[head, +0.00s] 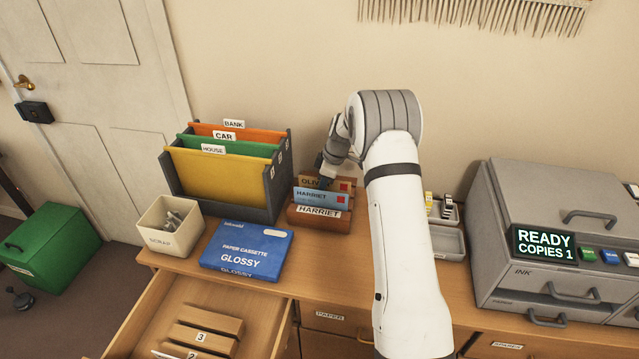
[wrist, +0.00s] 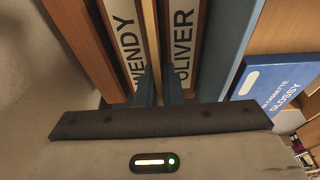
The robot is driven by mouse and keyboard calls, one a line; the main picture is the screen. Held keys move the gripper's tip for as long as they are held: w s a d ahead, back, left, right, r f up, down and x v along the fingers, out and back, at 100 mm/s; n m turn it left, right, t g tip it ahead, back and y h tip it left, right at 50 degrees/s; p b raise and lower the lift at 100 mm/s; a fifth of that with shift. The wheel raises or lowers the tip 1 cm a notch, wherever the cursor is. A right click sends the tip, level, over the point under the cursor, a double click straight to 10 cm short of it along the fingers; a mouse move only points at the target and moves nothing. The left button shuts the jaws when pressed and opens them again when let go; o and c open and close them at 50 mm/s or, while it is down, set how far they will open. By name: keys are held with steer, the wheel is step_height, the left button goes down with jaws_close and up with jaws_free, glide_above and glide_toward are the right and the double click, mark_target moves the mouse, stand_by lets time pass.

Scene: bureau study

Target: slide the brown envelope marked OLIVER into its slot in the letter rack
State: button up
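The brown envelope (head: 345,184), its lettering partly covered so that only "OLIV" shows, stands upright in the letter rack (head: 300,217) behind a blue envelope marked HARRIET (head: 320,197). In the wrist view the brown envelope (wrist: 151,25) is a thin tan strip between the rack panels labelled WENDY (wrist: 127,40) and OLIVER (wrist: 182,40). My gripper (head: 326,178) is at its top edge. In the wrist view my gripper's fingers (wrist: 158,80) lie on both sides of the strip and look shut on it. The envelope's lower part is hidden.
A file holder (head: 240,205) with coloured folders stands left of the rack. A blue paper cassette box (head: 246,245) and a scrap bin (head: 168,228) lie front left. Grey trays (head: 447,240) and a copier (head: 550,230) are right. A drawer (head: 165,310) stands open below.

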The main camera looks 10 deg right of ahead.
steer(key=o, duration=0.4)
steer(key=shift+o, duration=0.2)
steer(key=b+v, duration=0.1)
steer(key=v, duration=0.6)
steer(key=shift+d+r, duration=0.1)
steer(key=shift+r, duration=0.3)
